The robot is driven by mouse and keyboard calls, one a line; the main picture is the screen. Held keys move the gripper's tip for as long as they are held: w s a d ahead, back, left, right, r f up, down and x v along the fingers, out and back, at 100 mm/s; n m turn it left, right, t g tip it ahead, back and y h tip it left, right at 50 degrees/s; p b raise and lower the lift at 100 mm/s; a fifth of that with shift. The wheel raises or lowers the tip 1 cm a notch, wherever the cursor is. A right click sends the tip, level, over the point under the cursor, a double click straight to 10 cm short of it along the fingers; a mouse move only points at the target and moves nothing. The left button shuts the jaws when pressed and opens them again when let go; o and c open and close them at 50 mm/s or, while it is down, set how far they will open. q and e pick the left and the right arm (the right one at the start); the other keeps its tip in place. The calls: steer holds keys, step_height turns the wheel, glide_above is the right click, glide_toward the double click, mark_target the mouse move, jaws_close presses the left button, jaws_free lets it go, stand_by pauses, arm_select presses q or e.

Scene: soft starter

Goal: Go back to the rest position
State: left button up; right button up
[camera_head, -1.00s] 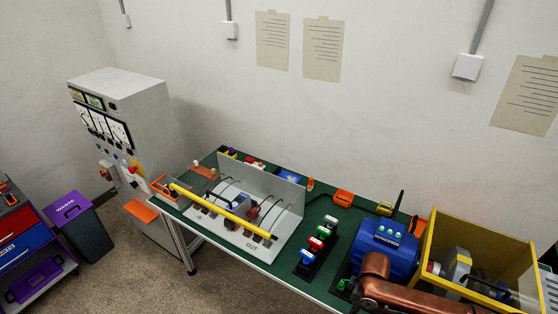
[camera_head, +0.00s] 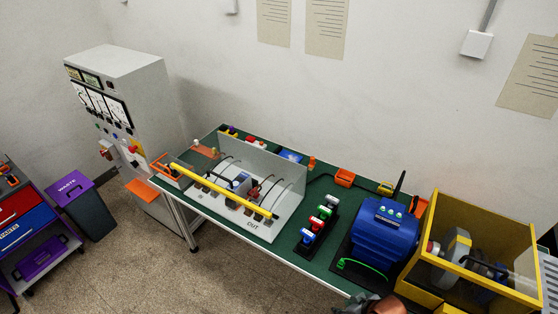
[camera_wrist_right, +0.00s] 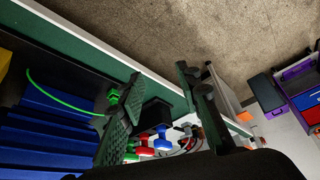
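My right gripper shows in the right wrist view (camera_wrist_right: 158,76) with its two black fingers spread apart and nothing between them. In the head view only a copper and dark part of my right arm shows at the bottom edge, in front of the blue motor (camera_head: 384,236). The grey soft starter tray (camera_head: 262,228) with a yellow bar (camera_head: 222,192) across its front lies on the green-topped table (camera_head: 325,262). My left gripper is not in view.
A yellow-framed machine (camera_head: 432,215) stands at the table's right end. Blue, red, green and white plugs stand in a black rack (camera_head: 317,238). A grey cabinet (camera_head: 150,100), a waste bin (camera_head: 88,215) and a drawer cart (camera_head: 30,225) stand left. The floor in front is clear.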

steer(key=s+d+f+m+h, duration=0.2)
steer(key=s+d+m+h, duration=0.3)
steer(key=s+d, duration=0.75)
step_height(320, 180, down, 37)
steer(key=g+y+b, duration=0.2)
steer(key=b, duration=0.6)
arm_select(q)
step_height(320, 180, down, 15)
steer(key=b, duration=0.7)
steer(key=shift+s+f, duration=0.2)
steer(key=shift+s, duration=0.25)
arm_select(e)
steer(key=s+f, duration=1)
steer(key=f, duration=0.3)
steer(key=s+f+g, duration=0.1)
steer(key=s+f, duration=1)
steer(key=f, duration=0.2)
steer(key=shift+a+f+n, duration=0.15)
steer(key=shift+n, duration=0.15)
